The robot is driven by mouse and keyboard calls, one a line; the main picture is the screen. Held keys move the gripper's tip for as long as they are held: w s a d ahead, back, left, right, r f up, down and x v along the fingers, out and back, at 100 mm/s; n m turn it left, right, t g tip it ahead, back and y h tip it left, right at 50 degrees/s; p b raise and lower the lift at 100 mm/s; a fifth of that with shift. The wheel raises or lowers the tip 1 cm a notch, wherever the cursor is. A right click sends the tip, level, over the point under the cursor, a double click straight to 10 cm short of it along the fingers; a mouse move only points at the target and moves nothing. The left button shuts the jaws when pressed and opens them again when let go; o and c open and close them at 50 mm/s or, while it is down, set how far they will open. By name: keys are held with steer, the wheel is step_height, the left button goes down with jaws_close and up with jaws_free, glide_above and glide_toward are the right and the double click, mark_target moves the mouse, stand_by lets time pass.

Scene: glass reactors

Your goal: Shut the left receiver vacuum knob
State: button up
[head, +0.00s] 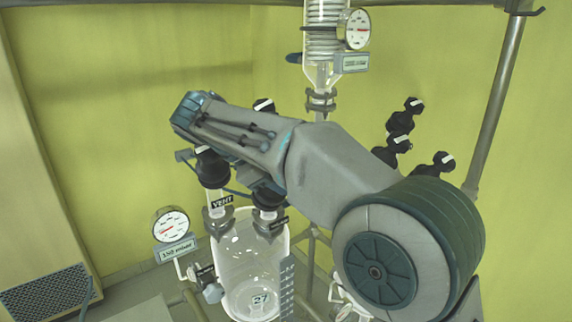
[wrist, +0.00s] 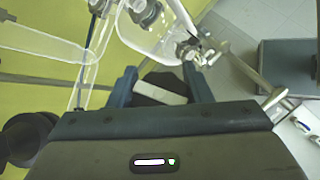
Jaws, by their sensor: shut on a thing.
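My gripper (wrist: 161,78) is shut on a black knob (wrist: 158,82) with a white stripe, one finger on each side in the wrist view. In the head view my arm reaches over the left glass receiver (head: 240,262), marked 27. Beneath my wrist a black knob (head: 212,170) sits atop a glass neck, with a tag (head: 222,202) reading VENT beside it. A second black knob (head: 267,198) stands just right of it, with a tag I cannot read. My arm partly hides both knobs, so I cannot tell which is the vacuum knob.
A round gauge (head: 171,224) stands left of the receiver. A glass condenser column (head: 325,45) with another gauge (head: 357,29) rises behind my arm. Several black knobs (head: 400,121) stand to the right, near a metal post (head: 497,95). A vented cabinet (head: 45,295) stands at left.

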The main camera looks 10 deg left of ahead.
steer(key=shift+s+f+m+g, duration=0.1)
steer(key=shift+s+m+g, duration=0.1)
steer(key=shift+m+g, duration=1.1)
steer(key=shift+g, duration=0.3)
steer(key=o, duration=1)
steer(key=shift+r, duration=0.2)
steer(key=shift+r, duration=1.65)
steer(key=d+r+b, duration=0.1)
steer(key=d+r, duration=0.6)
steer(key=d, duration=0.4)
steer(key=shift+s+d+r, duration=0.15)
steer(key=shift+d, duration=0.2)
